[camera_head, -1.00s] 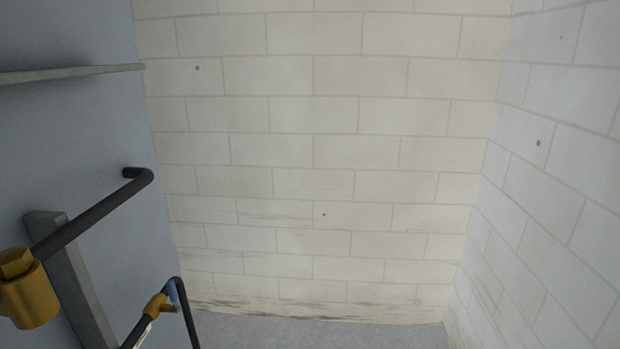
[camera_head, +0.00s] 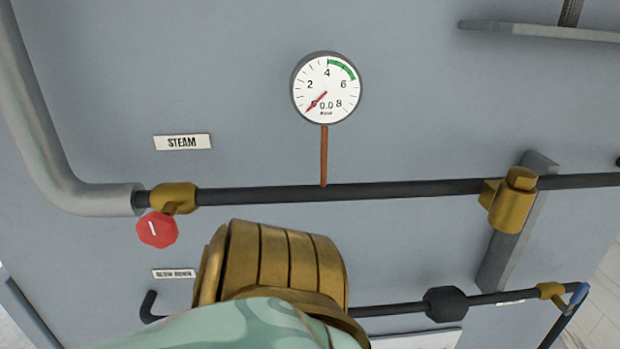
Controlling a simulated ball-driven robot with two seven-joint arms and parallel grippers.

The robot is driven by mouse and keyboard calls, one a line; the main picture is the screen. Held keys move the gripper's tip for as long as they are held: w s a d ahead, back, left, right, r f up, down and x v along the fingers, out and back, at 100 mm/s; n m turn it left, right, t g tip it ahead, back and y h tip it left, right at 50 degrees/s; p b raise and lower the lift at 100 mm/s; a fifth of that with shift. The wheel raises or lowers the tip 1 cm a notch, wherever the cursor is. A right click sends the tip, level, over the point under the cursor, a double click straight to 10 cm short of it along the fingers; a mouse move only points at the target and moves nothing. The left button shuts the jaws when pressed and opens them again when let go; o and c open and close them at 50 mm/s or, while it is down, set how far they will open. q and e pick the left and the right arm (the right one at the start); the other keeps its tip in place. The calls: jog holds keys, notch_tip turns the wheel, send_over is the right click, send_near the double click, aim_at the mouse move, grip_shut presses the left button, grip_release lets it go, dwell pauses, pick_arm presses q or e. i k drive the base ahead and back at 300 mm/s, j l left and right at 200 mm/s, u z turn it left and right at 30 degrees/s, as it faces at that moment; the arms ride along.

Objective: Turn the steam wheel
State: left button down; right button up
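The steam wheel (camera_head: 157,229) is a small red knob with a white mark. It sits on a brass valve (camera_head: 180,197) at the left end of a dark horizontal pipe, below the STEAM label (camera_head: 182,142). A pressure gauge (camera_head: 326,88) stands above the pipe on a copper stem, its red needle at the low end near 0.0. A brass-coloured ribbed part with a pale green part, apparently one of my arms, rises from the bottom centre, right of and below the wheel. No gripper fingers show.
A thick grey pipe (camera_head: 40,130) bends in from the upper left. A brass fitting (camera_head: 510,200) sits on a bracket at right. A lower dark pipe (camera_head: 390,310) runs beneath, partly hidden by my arm. A grey shelf (camera_head: 540,32) juts out at upper right.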

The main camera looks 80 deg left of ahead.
aim_at(156, 230)
jog(key=k+l+u, duration=0.15)
jog(key=u, duration=3.2)
